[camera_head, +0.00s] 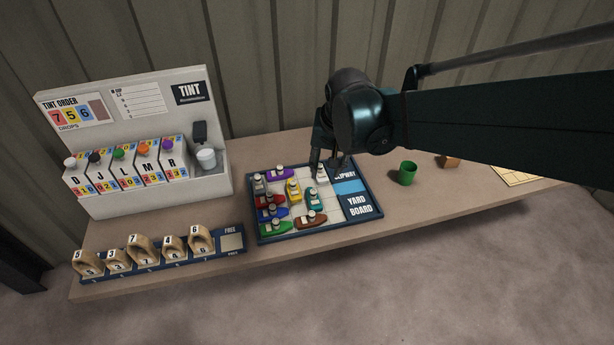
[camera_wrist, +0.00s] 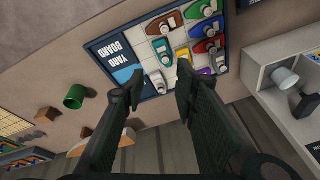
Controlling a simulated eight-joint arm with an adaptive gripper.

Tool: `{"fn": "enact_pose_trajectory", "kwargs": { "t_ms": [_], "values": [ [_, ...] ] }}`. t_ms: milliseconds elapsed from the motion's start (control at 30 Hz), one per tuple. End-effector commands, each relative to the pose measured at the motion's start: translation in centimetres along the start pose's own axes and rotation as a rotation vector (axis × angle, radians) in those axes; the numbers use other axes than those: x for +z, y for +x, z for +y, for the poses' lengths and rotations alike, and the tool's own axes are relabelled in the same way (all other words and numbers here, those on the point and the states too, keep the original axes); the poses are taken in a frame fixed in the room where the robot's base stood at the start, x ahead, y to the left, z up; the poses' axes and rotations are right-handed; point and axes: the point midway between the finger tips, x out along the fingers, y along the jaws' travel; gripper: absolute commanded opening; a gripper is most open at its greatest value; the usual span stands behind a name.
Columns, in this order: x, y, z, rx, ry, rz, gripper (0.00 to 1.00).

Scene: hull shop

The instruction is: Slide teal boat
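The teal boat (camera_head: 314,198) sits on the yard board (camera_head: 283,237), right of the yellow boat and left of the blue slipway strip. It also shows in the wrist view (camera_wrist: 161,48), beyond my fingertips. A white boat (camera_head: 322,175) stands behind it and shows in the wrist view (camera_wrist: 159,84) close to the gap between my fingers. My gripper (camera_head: 321,168) is over the back of the board; in the wrist view my gripper (camera_wrist: 156,94) has its fingers spread with nothing held between them. Whether a finger touches the white boat cannot be told.
Purple (camera_head: 279,173), yellow (camera_head: 293,189), red (camera_head: 270,201), blue (camera_head: 273,212), green (camera_head: 275,227), grey (camera_head: 259,184) and brown (camera_head: 310,219) boats crowd the board. A green cup (camera_head: 407,173) stands right. The tint station (camera_head: 215,183) and numbered wooden blocks (camera_head: 144,251) are left.

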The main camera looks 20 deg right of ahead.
Motion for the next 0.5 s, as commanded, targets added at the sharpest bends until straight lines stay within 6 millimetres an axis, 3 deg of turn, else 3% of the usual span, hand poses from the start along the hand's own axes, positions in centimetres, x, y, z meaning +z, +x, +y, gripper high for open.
{"fn": "enact_pose_trajectory", "kwargs": {
  "t_ms": [500],
  "values": [
    [-3.5, 6.2, -1.6, 0.052, 0.144, -0.101, 0.29]
  ]
}}
